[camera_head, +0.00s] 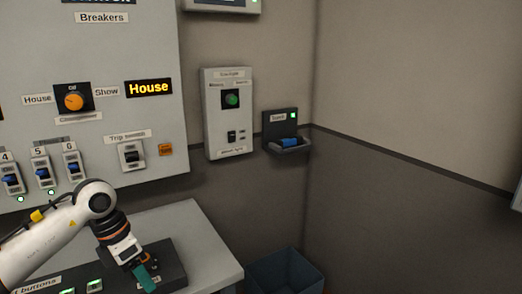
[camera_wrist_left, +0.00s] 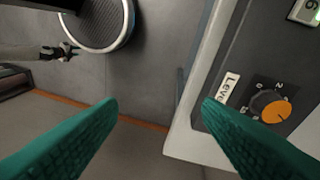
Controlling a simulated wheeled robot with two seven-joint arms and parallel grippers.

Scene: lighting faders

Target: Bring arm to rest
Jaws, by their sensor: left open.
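My left arm (camera_head: 45,240) comes in from the left in the head view and reaches down over the dark console. My left gripper (camera_head: 148,280), with green fingers, is low over the console's right end; its tips are partly hidden at the picture's bottom. In the left wrist view the fingers (camera_wrist_left: 160,108) stand wide apart with nothing between them. An orange knob (camera_wrist_left: 275,110) marked with numbers lies just beyond the right finger, apart from it. A small dark gripper, seemingly my right one (camera_wrist_left: 68,50), shows at the left; its jaws are too small to read.
The wall panel (camera_head: 150,30) carries an orange House/Show knob (camera_head: 73,101), a lit House display (camera_head: 149,87) and blue breakers (camera_head: 43,173). A grey box (camera_head: 228,115) and a holder with a blue item (camera_head: 290,143) are right of it. A bin (camera_head: 285,275) stands beside the desk (camera_head: 205,240).

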